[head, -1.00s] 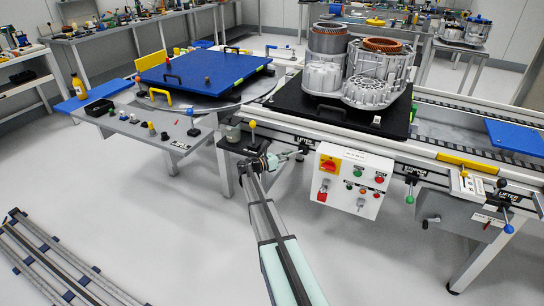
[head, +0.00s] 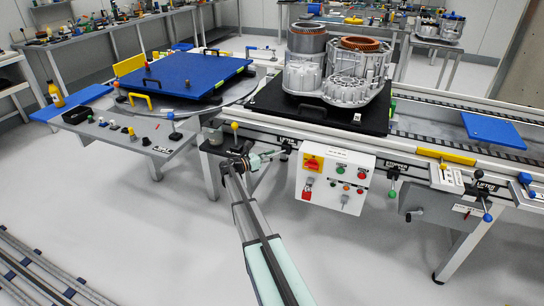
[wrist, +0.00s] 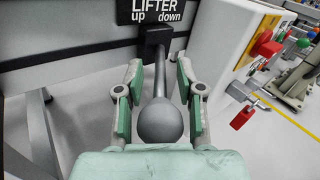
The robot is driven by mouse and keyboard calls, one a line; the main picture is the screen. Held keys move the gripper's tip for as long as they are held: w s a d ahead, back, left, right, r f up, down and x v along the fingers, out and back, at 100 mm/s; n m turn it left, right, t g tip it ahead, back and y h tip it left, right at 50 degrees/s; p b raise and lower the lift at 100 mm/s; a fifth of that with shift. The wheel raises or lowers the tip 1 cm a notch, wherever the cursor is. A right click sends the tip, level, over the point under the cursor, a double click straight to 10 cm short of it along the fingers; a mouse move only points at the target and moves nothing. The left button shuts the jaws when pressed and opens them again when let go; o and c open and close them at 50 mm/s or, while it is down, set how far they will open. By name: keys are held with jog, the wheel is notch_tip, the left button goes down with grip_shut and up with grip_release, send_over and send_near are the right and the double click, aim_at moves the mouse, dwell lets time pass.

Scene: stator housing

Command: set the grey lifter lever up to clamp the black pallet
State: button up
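The grey lifter lever (wrist: 160,122), a shaft with a round knob, hangs down below a black sign reading LIFTER up down (wrist: 158,12) in the wrist view. My gripper (wrist: 159,80) is open, with one green-padded finger on each side of the lever. Gaps show between both pads and the lever. In the head view my gripper (head: 274,155) is at the conveyor's front, left of the control box; the lever is too small to make out there. The black pallet (head: 262,104) lies on the conveyor and carries silver stator housings (head: 345,82).
The white control box (head: 335,180) is just right of my gripper; its red padlock (wrist: 243,115) shows in the wrist view. Another lifter station with a blue-knobbed lever (head: 487,217) is farther right. A blue plate (head: 190,76) lies at the left. The floor in front is clear.

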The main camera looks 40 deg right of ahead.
jog(key=w+a, duration=0.2)
jog(key=a, duration=1)
